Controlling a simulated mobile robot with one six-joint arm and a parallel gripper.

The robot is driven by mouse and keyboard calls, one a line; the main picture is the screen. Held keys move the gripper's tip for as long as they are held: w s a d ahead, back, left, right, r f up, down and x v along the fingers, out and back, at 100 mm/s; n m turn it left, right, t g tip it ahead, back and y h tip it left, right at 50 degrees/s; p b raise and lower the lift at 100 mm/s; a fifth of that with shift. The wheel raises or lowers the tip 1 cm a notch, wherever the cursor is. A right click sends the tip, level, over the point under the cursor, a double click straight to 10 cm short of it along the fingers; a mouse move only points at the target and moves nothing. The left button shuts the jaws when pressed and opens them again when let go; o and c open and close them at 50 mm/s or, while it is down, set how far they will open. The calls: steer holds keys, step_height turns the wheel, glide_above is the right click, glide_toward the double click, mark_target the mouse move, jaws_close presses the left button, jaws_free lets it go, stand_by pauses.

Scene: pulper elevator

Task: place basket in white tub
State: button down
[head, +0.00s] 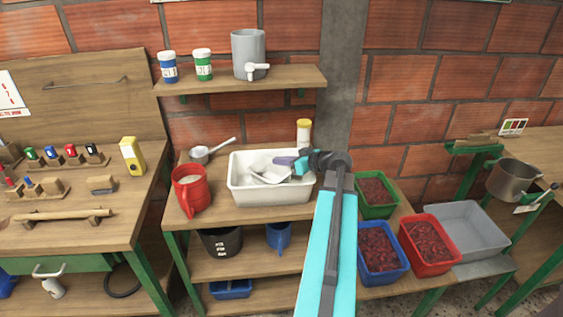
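The white tub (270,196) stands on the wooden bench in the middle of the head view. A pale grey-white object (267,174) shows inside the tub, below and left of my gripper; it is too small to tell whether it is the basket. My gripper (291,164), with a purple and a teal finger, is over the right part of the tub. The small view does not show clearly whether its fingers are shut or touch the pale object. No other thing is clearly a basket.
A red jug (190,194) and a small pan (202,153) stand left of the tub. A yellow-capped jar (303,133) stands behind it. Green (377,212), blue (403,265) and red (447,262) crates of red contents and a grey tray (468,215) are to the right.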

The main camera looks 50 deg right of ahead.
steer(key=shift+f+b, duration=0.3)
steer(key=shift+b, duration=0.15)
steer(key=c, duration=2)
jaws_free()
steer(key=shift+r+p, duration=0.1)
steer(key=shift+p, duration=0.25)
steer(key=shift+s+r+p, duration=0.1)
steer(key=shift+r+p, duration=0.55)
steer(key=shift+p, duration=0.2)
steer(key=b+v, duration=0.2)
steer(key=v, duration=0.9)
steer(key=shift+s+d+r+b, duration=0.1)
steer(key=shift+s+b, duration=0.25)
